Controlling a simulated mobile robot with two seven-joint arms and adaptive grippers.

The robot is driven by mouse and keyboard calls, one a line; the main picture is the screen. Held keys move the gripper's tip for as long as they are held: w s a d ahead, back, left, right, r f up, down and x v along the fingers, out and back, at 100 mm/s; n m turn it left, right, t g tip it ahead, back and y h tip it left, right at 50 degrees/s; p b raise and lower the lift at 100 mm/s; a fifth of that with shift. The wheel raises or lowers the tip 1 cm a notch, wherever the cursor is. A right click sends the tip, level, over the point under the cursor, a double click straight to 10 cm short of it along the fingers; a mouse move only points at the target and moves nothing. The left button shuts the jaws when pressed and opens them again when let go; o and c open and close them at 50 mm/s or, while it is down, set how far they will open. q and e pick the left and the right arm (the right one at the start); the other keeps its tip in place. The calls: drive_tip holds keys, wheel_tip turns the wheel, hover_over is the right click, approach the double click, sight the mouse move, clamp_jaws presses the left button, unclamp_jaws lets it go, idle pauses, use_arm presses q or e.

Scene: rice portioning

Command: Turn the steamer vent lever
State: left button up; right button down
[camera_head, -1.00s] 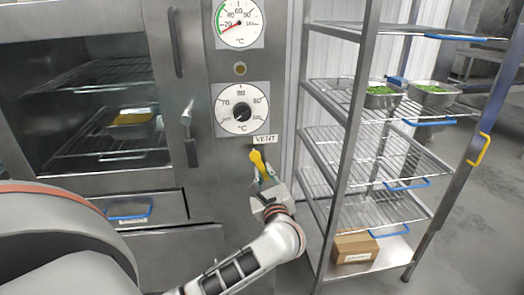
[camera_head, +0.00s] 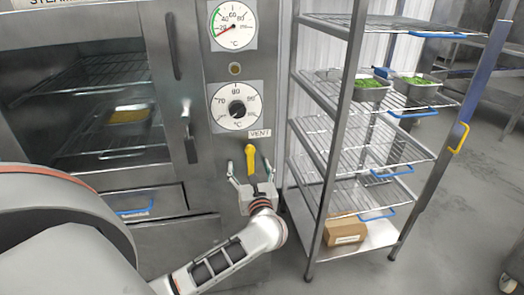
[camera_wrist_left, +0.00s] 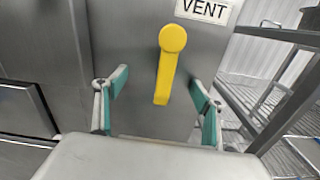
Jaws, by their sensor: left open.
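The yellow vent lever (camera_head: 250,160) is on the steamer's front panel, below the VENT label (camera_head: 259,134). It hangs nearly straight down, its lower end leaning slightly left in the left wrist view (camera_wrist_left: 168,68). My left gripper (camera_head: 248,174) is open just below and in front of the lever. In the left wrist view its teal-padded fingers (camera_wrist_left: 155,95) stand apart on either side of the lever's lower part, with gaps on both sides. I see no contact. My right gripper is not in view.
The steamer cabinet holds a pan of yellow food (camera_head: 128,115) on a rack. A round dial (camera_head: 237,106) and a gauge (camera_head: 233,24) sit above the lever. A wire shelf rack (camera_head: 350,150) stands close on the right, with green-filled pans (camera_head: 416,87) and a cardboard box (camera_head: 344,232).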

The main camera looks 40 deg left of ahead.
use_arm(q)
drive_tip(key=p+v, duration=0.1)
drive_tip(key=v, duration=0.7)
idle(0.5)
idle(0.4)
